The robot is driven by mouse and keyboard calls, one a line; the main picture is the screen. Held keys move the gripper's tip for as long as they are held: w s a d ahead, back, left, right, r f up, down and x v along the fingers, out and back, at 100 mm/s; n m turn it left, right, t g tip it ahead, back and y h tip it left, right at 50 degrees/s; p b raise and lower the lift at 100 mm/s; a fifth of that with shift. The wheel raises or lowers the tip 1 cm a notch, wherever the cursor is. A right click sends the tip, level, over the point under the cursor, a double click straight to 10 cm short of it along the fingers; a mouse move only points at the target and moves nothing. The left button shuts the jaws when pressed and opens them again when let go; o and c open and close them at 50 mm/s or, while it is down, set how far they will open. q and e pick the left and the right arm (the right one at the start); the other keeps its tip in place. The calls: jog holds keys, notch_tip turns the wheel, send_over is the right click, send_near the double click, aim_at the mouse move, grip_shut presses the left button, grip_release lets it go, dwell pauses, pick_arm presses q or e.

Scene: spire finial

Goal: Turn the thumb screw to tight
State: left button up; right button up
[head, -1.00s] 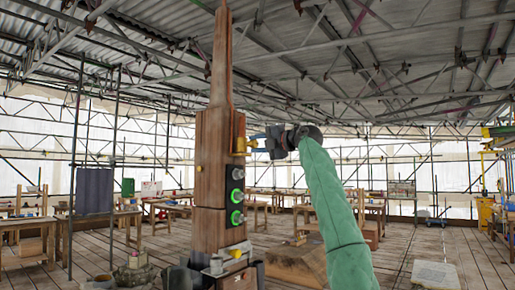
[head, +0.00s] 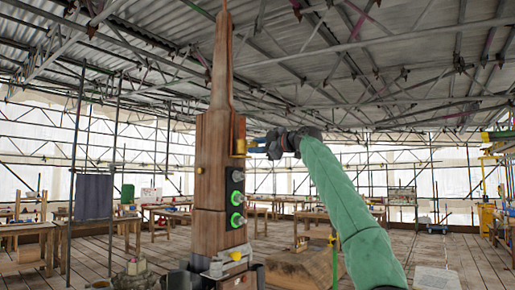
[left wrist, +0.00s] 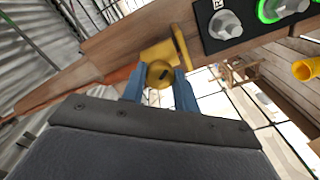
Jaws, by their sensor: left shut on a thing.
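The wooden spire (head: 211,160) stands upright in the head view. A brass-yellow bracket (head: 241,127) sits on its right side, with the yellow thumb screw (left wrist: 160,73) at it. My left gripper (head: 258,147) reaches it from the right on my green arm. In the left wrist view the blue fingers of my left gripper (left wrist: 160,84) are shut on the thumb screw, one on each side. The screw's round end with a dark slot faces the camera. Whether it is tight cannot be told. My right gripper is not in view.
A dark panel (head: 235,200) with grey knobs and two green-lit rings is on the spire below the bracket; part of it shows in the wrist view (left wrist: 250,22). Another yellow knob (head: 236,256) is near the spire's base.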

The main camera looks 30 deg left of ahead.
pick_arm(q)
jog(key=m, duration=0.3)
jog(key=shift+d, duration=0.1)
jog(key=m+b, duration=0.1)
jog(key=m, duration=0.3)
jog(key=shift+f+m, duration=0.1)
jog(key=shift+m, duration=0.3)
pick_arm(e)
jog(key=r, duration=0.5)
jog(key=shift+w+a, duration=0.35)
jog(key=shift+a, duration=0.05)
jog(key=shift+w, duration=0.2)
pick_arm(q)
jog(key=o, duration=0.9)
jog(key=shift+o, duration=0.4)
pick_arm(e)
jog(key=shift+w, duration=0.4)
